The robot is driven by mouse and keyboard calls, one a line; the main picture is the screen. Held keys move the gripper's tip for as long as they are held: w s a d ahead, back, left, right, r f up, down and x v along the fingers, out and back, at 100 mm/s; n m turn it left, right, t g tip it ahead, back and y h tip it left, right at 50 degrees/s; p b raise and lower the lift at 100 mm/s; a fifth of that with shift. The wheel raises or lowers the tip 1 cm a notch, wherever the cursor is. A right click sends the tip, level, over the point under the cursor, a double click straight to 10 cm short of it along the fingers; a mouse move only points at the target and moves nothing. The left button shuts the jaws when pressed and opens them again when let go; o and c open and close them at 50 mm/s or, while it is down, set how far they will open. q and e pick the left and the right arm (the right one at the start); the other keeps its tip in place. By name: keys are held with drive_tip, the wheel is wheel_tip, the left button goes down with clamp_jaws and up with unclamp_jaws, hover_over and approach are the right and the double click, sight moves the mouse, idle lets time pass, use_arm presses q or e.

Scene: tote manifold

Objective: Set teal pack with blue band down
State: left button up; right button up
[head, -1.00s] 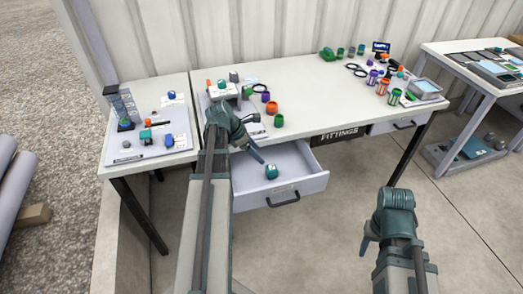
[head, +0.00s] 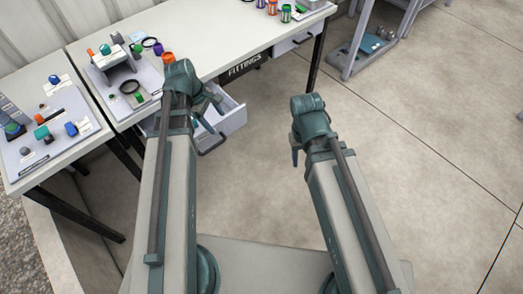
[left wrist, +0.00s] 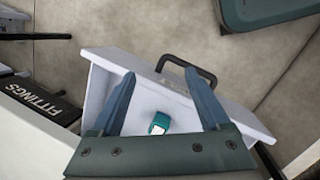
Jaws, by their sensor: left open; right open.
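A small teal pack with a pale face (left wrist: 160,123) lies on the floor of the open white drawer (left wrist: 235,113) in the left wrist view. I cannot make out a blue band on it. In the head view my left arm hides most of the drawer (head: 233,118), and I cannot make out the pack there. My left gripper (head: 212,108) is over the drawer. Its fingers are spread and empty in the left wrist view (left wrist: 160,75), with the pack apart from them. My right gripper (head: 295,155) is open and empty over bare floor, right of the drawer.
The drawer hangs under the white workbench (head: 225,45), by the FITTINGS label (head: 244,66). A side table (head: 60,150) at the left holds several small parts. A grey shelf unit (head: 350,62) stands at the back right. The concrete floor (head: 430,110) at right is clear.

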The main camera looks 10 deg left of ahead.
use_arm(q)
drive_tip(key=s+d+m+y, duration=0.2)
drive_tip(key=s+d+m, duration=0.3)
drive_tip(key=d+m, duration=0.4)
drive_tip(key=s+d+m+g+y, duration=0.1)
drive_tip(key=s+d+m+y, duration=0.1)
drive_tip(key=s+d+m, duration=0.3)
drive_tip(key=d+m, duration=0.3)
drive_tip(key=m, duration=0.2)
drive_tip(key=shift+s+d+f+g, duration=0.2)
drive_tip(key=shift+d+f+g, duration=0.1)
drive_tip(key=shift+d+f, duration=0.05)
wheel_tip(320, 180, up, 7)
drive_tip(key=p, duration=0.7)
